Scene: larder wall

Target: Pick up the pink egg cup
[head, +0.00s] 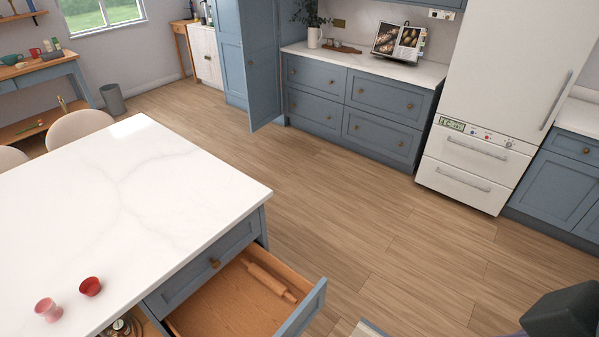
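The pink egg cup (48,310) stands on the white marble worktop of the island (125,215), near the lower left of the head view. A red cup of similar size (90,286) stands just to its right and slightly farther back, with a small gap between them. Nothing is seen touching the pink egg cup.
An island drawer (305,316) is pulled open, with a wooden rolling pin (269,281) inside. Two pale chairs (80,125) stand at the island's far left. A tall blue cabinet door (262,80) stands open. The wooden floor (400,240) between island and fridge (490,100) is clear.

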